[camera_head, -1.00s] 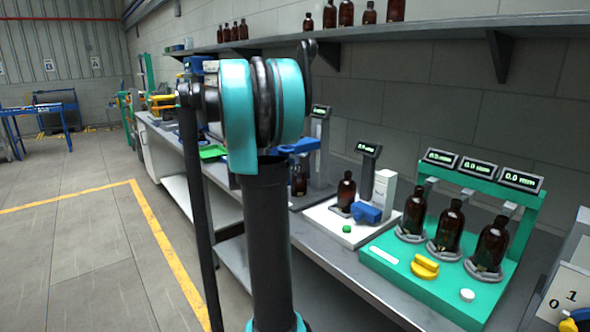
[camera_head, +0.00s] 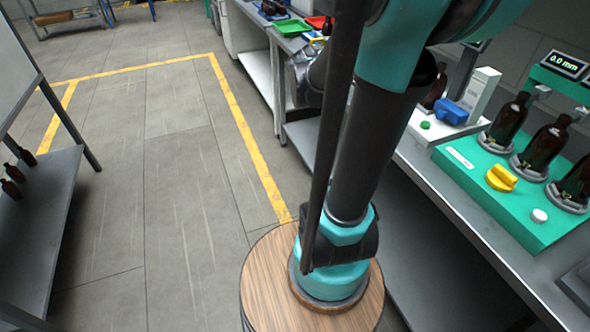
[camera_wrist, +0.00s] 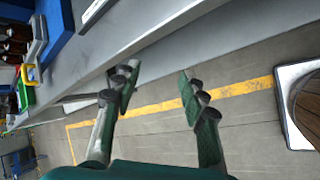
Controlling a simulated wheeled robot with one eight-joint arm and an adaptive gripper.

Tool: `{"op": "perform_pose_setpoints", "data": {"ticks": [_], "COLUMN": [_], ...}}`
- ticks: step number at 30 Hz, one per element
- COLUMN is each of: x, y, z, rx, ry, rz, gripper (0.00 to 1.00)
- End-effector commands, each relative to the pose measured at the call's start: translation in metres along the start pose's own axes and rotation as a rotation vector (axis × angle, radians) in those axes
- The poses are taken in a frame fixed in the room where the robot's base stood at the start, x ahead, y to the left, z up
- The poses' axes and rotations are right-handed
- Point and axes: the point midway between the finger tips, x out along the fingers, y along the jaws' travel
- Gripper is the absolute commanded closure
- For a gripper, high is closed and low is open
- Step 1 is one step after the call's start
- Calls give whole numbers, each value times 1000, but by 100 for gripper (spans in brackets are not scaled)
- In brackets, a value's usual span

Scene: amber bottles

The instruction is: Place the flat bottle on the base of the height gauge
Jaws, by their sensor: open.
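My gripper (camera_wrist: 158,88) is open and empty in the wrist view, its two fingers apart over the floor beside the bench edge. In the head view its fingers are hidden behind my arm. Brown bottles (camera_head: 510,120) stand on a green fixture with a 0.0 mm display (camera_head: 565,64) at the right. Another bottle (camera_head: 434,90) stands at the white station, partly behind my arm. A small bottle (camera_head: 327,26) shows by the red tray. I cannot tell which bottle is the flat one, nor pick out the height gauge and its base.
The grey bench (camera_head: 450,195) runs along the right, with a yellow knob (camera_head: 501,178) and blue block (camera_head: 450,112) on it. Green (camera_head: 291,27) and red (camera_head: 318,21) trays lie farther back. A shelf (camera_head: 45,220) with small bottles stands left. The floor between is clear.

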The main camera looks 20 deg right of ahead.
Motion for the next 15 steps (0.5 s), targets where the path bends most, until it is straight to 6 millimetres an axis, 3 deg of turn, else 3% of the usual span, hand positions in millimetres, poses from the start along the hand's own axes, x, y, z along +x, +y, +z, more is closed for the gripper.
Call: {"op": "perform_pose_setpoints", "data": {"ticks": [1,3,9,12,15], "x": [-6,-16,-45,-56,-63], "y": [-33,-77,-183,-215,-232], "z": [-11,-27,-60,-70,-74], "rx": [129,333,809,953,1034], "ry": [55,126,229,240,240], "rz": [-45,-127,-391,-491,-551], "gripper": [57,57,57,57,57]}}
